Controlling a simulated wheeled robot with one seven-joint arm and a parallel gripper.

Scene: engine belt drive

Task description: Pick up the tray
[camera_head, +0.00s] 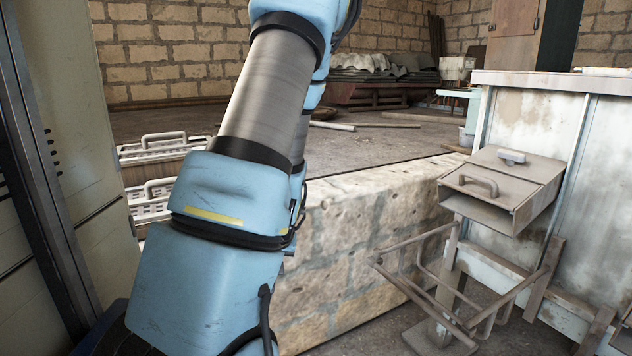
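Two grey metal trays with raised bar handles show at the left, behind my blue arm. The upper tray (135,152) sits farther back, and the lower tray (150,209) is nearer. Both look slotted on their faces, and my arm hides their right parts. I cannot tell which of them is the task's tray. My arm rises from the bottom left and leaves the frame at the top. My gripper is out of view, so its state and any hold on a tray are not shown.
A stone block wall (345,250) fills the middle. At the right, a worn metal cabinet (540,125) carries a handled box (500,190), with a bar rack (440,285) jutting out below it. A tall pale panel (75,120) stands close at the left. Open floor lies behind.

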